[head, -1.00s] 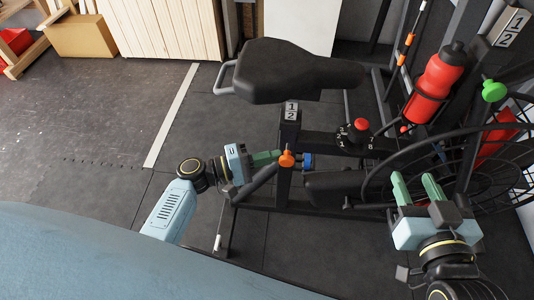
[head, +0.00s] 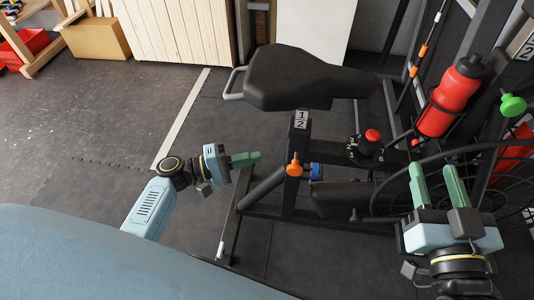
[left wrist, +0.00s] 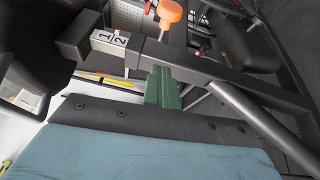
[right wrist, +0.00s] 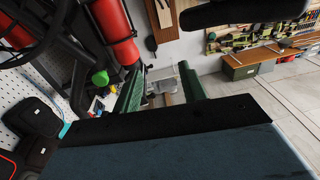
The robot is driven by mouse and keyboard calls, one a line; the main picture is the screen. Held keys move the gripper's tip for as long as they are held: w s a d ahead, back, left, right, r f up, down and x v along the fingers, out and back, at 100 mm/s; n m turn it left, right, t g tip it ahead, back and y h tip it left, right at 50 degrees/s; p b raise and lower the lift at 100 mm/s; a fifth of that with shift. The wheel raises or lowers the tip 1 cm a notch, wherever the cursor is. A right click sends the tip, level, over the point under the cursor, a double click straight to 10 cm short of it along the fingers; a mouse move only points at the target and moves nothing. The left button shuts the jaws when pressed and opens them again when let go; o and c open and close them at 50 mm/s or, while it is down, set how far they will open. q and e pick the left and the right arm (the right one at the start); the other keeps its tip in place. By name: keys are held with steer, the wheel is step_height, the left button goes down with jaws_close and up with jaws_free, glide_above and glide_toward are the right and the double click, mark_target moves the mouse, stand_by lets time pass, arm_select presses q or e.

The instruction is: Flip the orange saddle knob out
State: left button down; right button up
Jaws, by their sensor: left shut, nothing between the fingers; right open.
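The orange saddle knob (head: 294,166) sits on the upright post (head: 291,192) below the black saddle (head: 300,78) of the exercise bike. It also shows at the top of the left wrist view (left wrist: 170,12), beyond my fingers. My left gripper (head: 258,158) is shut and empty, to the left of the knob, with a gap between its green fingertips and the knob. Its fingers also show in the left wrist view (left wrist: 163,74). My right gripper (head: 432,168) is open and empty on the right, near the bike's wheel; its fingers are spread in the right wrist view (right wrist: 160,84).
A blue knob (head: 316,171) is right of the orange one. A red-topped dial (head: 370,138), a red bottle (head: 456,90) and a green knob (head: 512,105) are farther right. A grey lever bar (head: 262,188) slopes beside the post. Floor left of the bike is clear.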

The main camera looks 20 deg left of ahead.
arm_select(q)
steer(key=shift+p+v, duration=0.3)
steer(key=shift+v, duration=2.05)
arm_select(e)
steer(key=shift+s+d+f+g+h, duration=0.1)
steer(key=shift+d+f+g+h, duration=0.1)
steer(key=shift+f+g, duration=0.55)
steer(key=shift+d+f+g+h, duration=0.2)
steer(key=shift+f+g, duration=0.15)
steer(key=shift+f, duration=0.65)
